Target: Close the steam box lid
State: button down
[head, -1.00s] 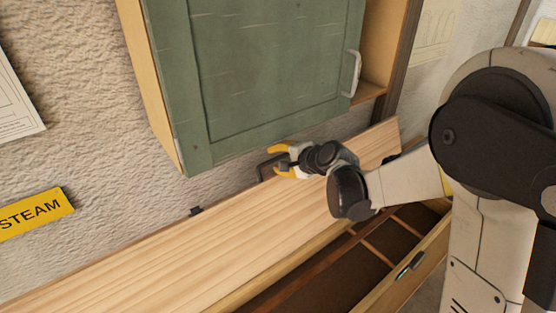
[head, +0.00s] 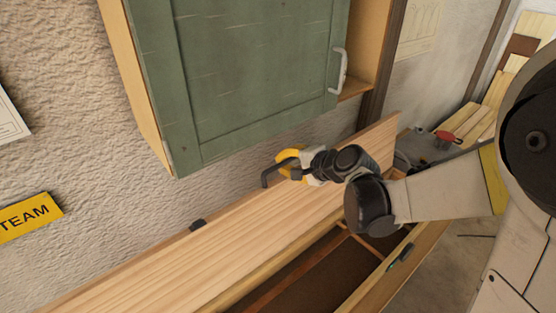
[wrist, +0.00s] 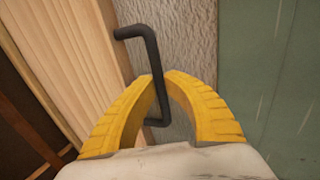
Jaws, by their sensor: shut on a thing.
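The steam box lid (head: 230,235) is a long pale wooden board. It stands raised and tilted, its upper edge near the wall, with the dark box interior (head: 310,268) showing open below it. A black bent handle (head: 268,174) sticks out at the lid's upper edge. My gripper (head: 288,164) has yellow fingers, and they are shut on the handle. In the wrist view the yellow fingers (wrist: 165,88) close around the black handle bar (wrist: 153,60), beside the lid's wood (wrist: 75,60). My forearm hides part of the lid's right end.
A green wall cabinet (head: 245,80) hangs close above my gripper. A yellow steam sign (head: 28,217) is on the rough wall at left. A small black bracket (head: 198,225) sits at the lid's upper edge. A red object (head: 444,136) and planks lie at the far right.

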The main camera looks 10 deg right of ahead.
jog(key=s+d+f+b, duration=0.2)
jog(key=s+d, duration=0.4)
jog(key=s, duration=0.3)
jog(key=s+d+f+b, duration=0.2)
jog(key=s+d, duration=0.5)
jog(key=s, duration=0.3)
jog(key=s+d+f+b, duration=0.2)
jog(key=s+f+b, duration=0.2)
jog(key=f+b, duration=0.4)
jog(key=s+d+f+b, duration=0.3)
jog(key=f+b, duration=0.5)
jog(key=f, duration=0.1)
jog(key=s+d+f+b, duration=0.2)
jog(key=s+f+b, duration=0.2)
jog(key=f+b, duration=0.4)
jog(key=shift+s+d+f+b, duration=0.3)
jog(key=shift+s+f+b, duration=0.1)
jog(key=shift+f, duration=0.3)
jog(key=c, duration=1.2)
grip_release()
jog(key=shift+d+r, duration=0.1)
